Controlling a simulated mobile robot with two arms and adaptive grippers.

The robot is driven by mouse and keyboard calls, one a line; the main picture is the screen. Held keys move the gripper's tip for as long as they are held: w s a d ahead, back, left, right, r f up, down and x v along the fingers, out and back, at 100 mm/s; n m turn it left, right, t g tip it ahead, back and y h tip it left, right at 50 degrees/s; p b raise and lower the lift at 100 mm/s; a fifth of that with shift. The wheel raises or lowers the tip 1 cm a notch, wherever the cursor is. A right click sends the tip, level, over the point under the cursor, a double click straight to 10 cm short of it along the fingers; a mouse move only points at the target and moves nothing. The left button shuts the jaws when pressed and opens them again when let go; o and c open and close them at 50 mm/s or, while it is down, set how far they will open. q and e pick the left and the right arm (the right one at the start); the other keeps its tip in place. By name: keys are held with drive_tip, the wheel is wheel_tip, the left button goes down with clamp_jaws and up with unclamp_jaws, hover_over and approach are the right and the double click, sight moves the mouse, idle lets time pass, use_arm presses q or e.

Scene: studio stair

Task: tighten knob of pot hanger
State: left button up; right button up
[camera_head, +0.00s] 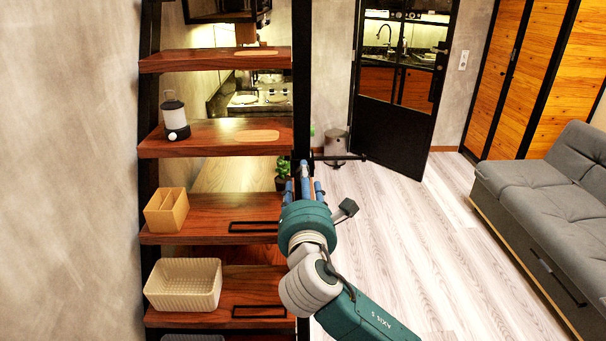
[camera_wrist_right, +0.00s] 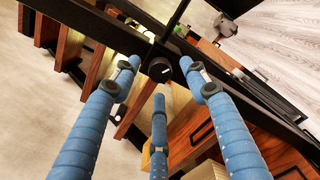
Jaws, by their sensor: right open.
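The round black knob (camera_wrist_right: 160,70) with a small white mark shows in the right wrist view, on the dark frame of the stair. In the head view it is hidden behind my right gripper. The pot hanger's black bar (camera_head: 345,158) sticks out to the right from the stair's post. My right gripper (camera_head: 304,182) has blue fingers, spread open and empty. In the right wrist view the fingertips surround the knob from several sides, with gaps visible; I cannot tell how far they are in depth. My left gripper is not in view.
A grey pot (camera_head: 335,142) is at the hanger bar. Wooden treads hold a lantern (camera_head: 174,117), a wooden box (camera_head: 166,210) and a cream basket (camera_head: 183,285). A small plant (camera_head: 283,172) stands behind the gripper. A grey sofa (camera_head: 548,190) is right; floor between is free.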

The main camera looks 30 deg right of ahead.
drive_tip(key=shift+x, duration=1.25)
clamp_jaws()
drive_tip(key=shift+r+m, duration=0.1)
drive_tip(key=shift+m, duration=0.3)
drive_tip(key=m, duration=1)
drive_tip(key=shift+m+p, duration=0.3)
drive_tip(key=shift+p, duration=0.05)
drive_tip(key=shift+m, duration=0.3)
